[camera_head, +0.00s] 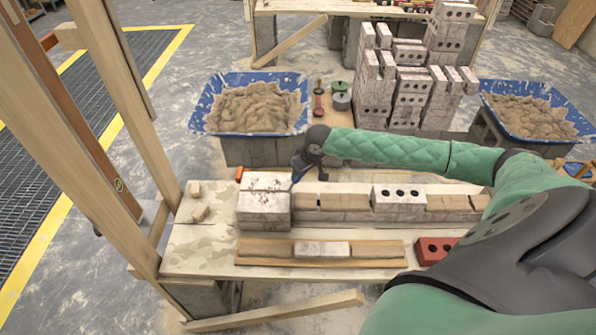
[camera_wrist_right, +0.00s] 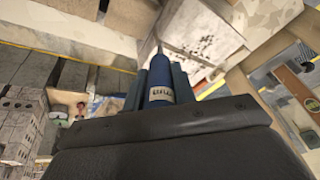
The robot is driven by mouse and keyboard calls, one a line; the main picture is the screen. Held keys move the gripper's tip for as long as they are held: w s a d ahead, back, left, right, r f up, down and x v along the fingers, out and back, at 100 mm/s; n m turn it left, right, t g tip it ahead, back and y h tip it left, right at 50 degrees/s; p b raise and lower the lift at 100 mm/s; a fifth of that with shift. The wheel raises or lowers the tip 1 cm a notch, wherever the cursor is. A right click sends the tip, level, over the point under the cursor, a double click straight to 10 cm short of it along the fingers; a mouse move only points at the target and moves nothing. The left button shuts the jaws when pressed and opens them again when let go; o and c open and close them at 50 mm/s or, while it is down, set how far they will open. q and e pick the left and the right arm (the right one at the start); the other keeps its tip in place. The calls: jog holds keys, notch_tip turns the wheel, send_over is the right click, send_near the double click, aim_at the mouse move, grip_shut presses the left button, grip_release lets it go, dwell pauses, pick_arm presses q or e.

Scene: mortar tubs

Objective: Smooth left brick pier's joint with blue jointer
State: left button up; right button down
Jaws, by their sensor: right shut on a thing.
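The left brick pier (camera_head: 263,210) is a whitish block at the left end of the workbench wall, with dark specks and a line across its top. It also shows in the wrist view (camera_wrist_right: 205,35). My right gripper (camera_head: 299,172) is at the pier's back right corner. It is shut on the blue jointer (camera_wrist_right: 161,82), which has a blue handle with a white label. The jointer's thin tip points toward the pier; I cannot tell whether it touches. In the head view the jointer is mostly hidden by the gripper. My left gripper is not in view.
A low brick course (camera_head: 345,203) with a white holed brick (camera_head: 398,197) runs right from the pier. A board with bricks (camera_head: 380,262) and a red brick (camera_head: 434,250) lie in front. Mortar tubs (camera_head: 207,110) (camera_head: 520,132) and stacked bricks (camera_head: 410,85) stand behind. Timber posts (camera_head: 75,150) rise left.

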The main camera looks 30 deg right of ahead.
jog(key=shift+w+a+p, duration=0.3)
jog(key=shift+w+a, duration=0.3)
jog(key=shift+a, duration=0.35)
notch_tip(320, 180, up, 6)
jog(key=p, duration=0.6)
jog(key=shift+w+a, duration=0.3)
jog(key=shift+a, duration=0.1)
